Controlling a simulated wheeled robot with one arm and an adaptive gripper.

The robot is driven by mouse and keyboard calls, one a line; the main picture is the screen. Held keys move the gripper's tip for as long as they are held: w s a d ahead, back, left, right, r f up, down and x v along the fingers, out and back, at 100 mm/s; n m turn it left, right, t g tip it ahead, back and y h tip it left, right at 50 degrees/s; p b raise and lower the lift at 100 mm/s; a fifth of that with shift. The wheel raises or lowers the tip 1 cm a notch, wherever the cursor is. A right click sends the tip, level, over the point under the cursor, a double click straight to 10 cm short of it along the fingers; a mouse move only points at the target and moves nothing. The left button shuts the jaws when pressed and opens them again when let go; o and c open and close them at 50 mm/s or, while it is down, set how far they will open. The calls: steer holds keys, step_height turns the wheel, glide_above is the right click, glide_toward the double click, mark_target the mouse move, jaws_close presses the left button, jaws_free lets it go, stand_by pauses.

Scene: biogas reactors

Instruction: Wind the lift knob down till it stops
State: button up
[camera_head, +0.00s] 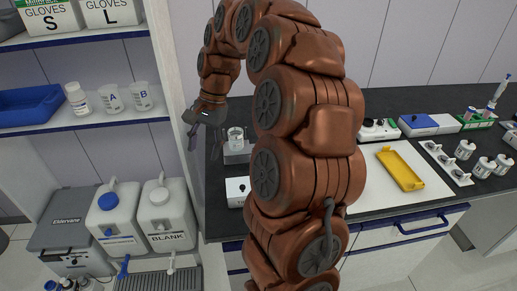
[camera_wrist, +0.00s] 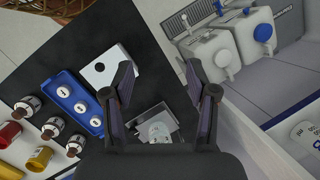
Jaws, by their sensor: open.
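My gripper (camera_head: 206,132) hangs at the end of my raised arm, by the left end of the dark bench. In the wrist view its two fingers stand wide apart with nothing between their tips (camera_wrist: 158,75). A small grey metal stand (camera_head: 237,157) carries a clear glass vessel (camera_head: 236,136), right beside the gripper in the head view. In the wrist view the stand's metal plate (camera_wrist: 151,112) and the vessel (camera_wrist: 160,132) lie low between the fingers, partly hidden by my gripper. I cannot make out the lift knob clearly in either view.
A white box (camera_head: 238,190) stands in front of the stand; in the wrist view it (camera_wrist: 104,70) is close to the left finger. A shelf unit (camera_head: 160,70) stands close left of the gripper. A yellow tray (camera_head: 401,170) lies farther right on the bench.

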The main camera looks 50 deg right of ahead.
steer(key=w+d+f+m+t, duration=0.1)
steer(key=d+f+m, duration=0.25)
steer(key=d, duration=0.55)
steer(key=d+f+m+b, duration=0.15)
steer(key=d+m, duration=0.25)
steer(key=d, duration=0.4)
steer(key=w+d+f+m+t, duration=0.1)
steer(key=d+f+m, duration=0.3)
steer(key=d, duration=0.5)
steer(key=shift+n, duration=0.25)
steer(key=shift+p+x, duration=1)
steer(key=shift+x, duration=2.75)
steer(key=shift+s+a, duration=0.1)
steer(key=shift+a, duration=0.05)
jaws_close()
